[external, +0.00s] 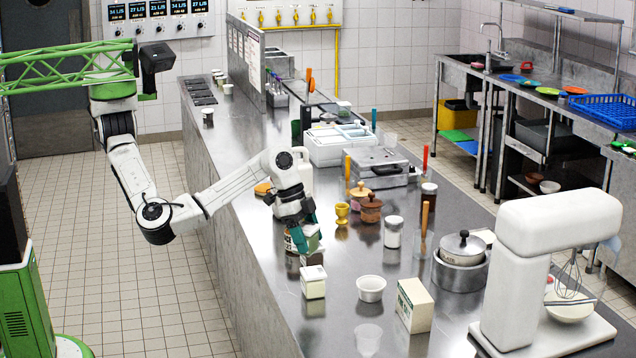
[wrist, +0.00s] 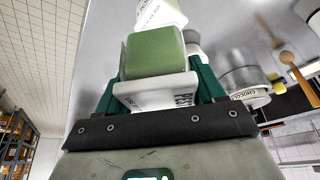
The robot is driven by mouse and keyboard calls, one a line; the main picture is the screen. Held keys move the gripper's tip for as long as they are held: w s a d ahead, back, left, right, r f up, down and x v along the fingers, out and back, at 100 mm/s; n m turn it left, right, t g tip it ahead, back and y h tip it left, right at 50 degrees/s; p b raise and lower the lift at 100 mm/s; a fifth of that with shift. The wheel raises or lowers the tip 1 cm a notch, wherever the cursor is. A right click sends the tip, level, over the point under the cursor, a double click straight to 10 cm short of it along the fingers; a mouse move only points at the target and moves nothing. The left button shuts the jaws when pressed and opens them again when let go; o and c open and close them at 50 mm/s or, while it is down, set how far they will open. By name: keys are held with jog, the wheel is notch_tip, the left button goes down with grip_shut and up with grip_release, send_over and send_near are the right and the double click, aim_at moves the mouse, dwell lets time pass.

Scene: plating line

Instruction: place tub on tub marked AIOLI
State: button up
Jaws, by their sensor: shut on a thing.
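My gripper (external: 303,232), with teal fingers, is shut on a small squarish tub. The tub (wrist: 152,54) shows a green face and a white flared part with dark print in the wrist view, between the two fingers. In the external view the held tub (external: 312,243) is partly hidden by the fingers, over the steel counter. A white squarish tub (external: 313,283) stands on the counter just below and in front of it; its print is too small to read. A white tub with print (wrist: 160,14) shows beyond the held one in the wrist view. I cannot read AIOLI anywhere.
A white ramekin (external: 371,288) and a carton (external: 414,305) stand to the right. Brown pots (external: 370,208), a white jar (external: 393,232) and a lidded pan (external: 461,262) stand farther right. A mixer (external: 540,260) fills the near right.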

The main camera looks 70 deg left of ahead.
aim_at(315, 252)
jog(key=shift+w+d+f, duration=0.2)
jog(key=shift+w+f, duration=0.2)
jog(key=shift+f, duration=0.1)
jog(key=shift+w+d+f, duration=0.2)
jog(key=shift+w+f, duration=0.15)
jog(key=shift+f, duration=0.15)
jog(key=shift+w+d+f+p, duration=0.15)
jog(key=shift+f+p, duration=0.3)
jog(key=shift+f, duration=1.3)
jog(key=shift+f, duration=0.1)
jog(key=o, duration=1.2)
jog(key=b+v, duration=0.1)
jog(key=v, duration=1.1)
